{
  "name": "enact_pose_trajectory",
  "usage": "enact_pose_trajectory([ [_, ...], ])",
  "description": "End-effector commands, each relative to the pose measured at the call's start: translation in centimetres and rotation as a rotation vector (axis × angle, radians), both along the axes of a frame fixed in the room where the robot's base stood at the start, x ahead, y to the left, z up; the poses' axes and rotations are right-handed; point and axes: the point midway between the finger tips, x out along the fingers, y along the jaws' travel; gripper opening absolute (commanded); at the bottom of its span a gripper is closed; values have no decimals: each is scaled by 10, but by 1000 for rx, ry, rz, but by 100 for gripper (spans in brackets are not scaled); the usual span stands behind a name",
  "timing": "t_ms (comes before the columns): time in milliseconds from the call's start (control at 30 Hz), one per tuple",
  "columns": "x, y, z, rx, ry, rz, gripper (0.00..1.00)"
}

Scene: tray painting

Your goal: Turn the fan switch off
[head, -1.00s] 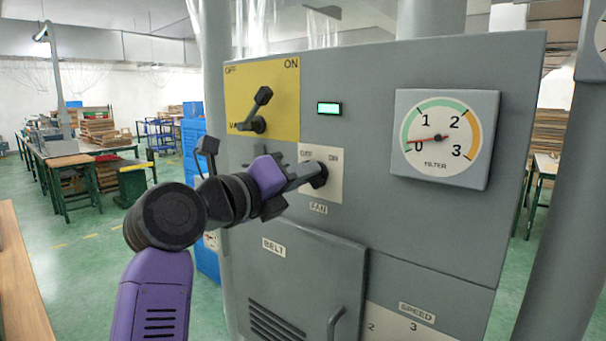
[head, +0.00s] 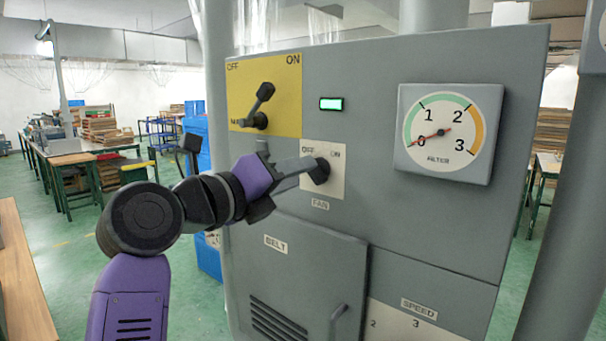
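The fan switch's pale plate (head: 338,184) is on the grey control cabinet, with OFF at its left, ON at its right and a FAN label below. My gripper (head: 314,171) comes in from the left, its grey fingers reaching across the plate. A dark piece at the fingertips overlaps the plate's middle. I cannot tell how much of it is switch and how much is fingertip, or which way the switch points. The fingers overlap in this view, so their gap and any hold on the switch are unclear.
Above is a yellow plate (head: 283,115) with a dark lever. A green light (head: 331,104) and the FILTER gauge (head: 448,134) are to the right, the needle near 0. The BELT door (head: 300,275) with a handle is below. Open floor lies left.

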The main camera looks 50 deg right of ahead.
Motion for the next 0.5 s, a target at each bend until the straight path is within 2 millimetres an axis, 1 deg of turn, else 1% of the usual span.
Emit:
enact_pose_trajectory([
  [33, 1, 10, -2, 0, 0, 4, 36],
  [200, 0, 35, -1, -1, 1, 4, 36],
  [333, -1, 46, -1, 0, 1, 1, 36],
  [500, -2, 50, 0, 0, 0, 0, 36],
])
